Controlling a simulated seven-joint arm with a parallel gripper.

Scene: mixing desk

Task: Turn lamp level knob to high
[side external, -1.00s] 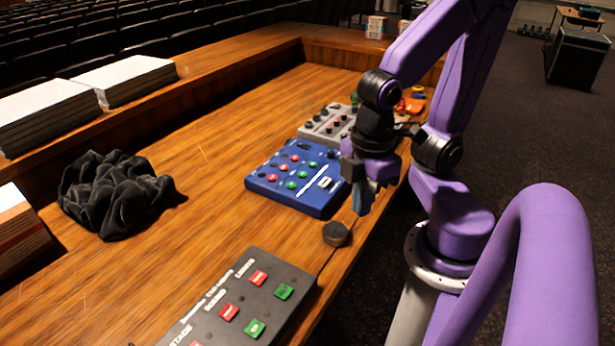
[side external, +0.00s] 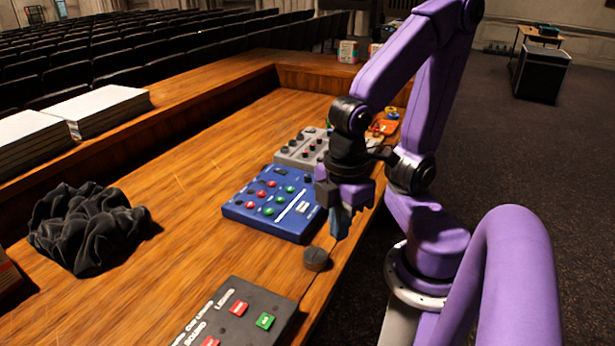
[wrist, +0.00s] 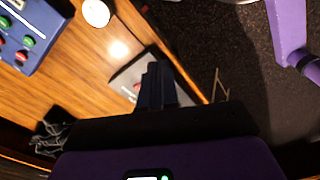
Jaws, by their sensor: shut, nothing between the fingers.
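I cannot read any label for a lamp level knob. A dark round knob-like disc (side external: 316,259) sits on the desk near its right edge; a bright round top (wrist: 96,12), perhaps the same disc, shows in the wrist view. A blue control box (side external: 245,211) has red and green round knobs and a white slider; part of it is at the upper left of the wrist view (wrist: 42,32). My gripper (side external: 342,230) is shut and empty, pointing down, right of the blue box and above the disc's right. Its dark fingers (wrist: 157,85) are together in the wrist view.
A black cue panel (side external: 235,318) with red and green buttons lies at the near side. A grey mixer (side external: 302,148) stands behind the blue box. Crumpled black cloth (side external: 90,228) lies left. The wooden desk (side external: 180,180) is clear between cloth and blue box.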

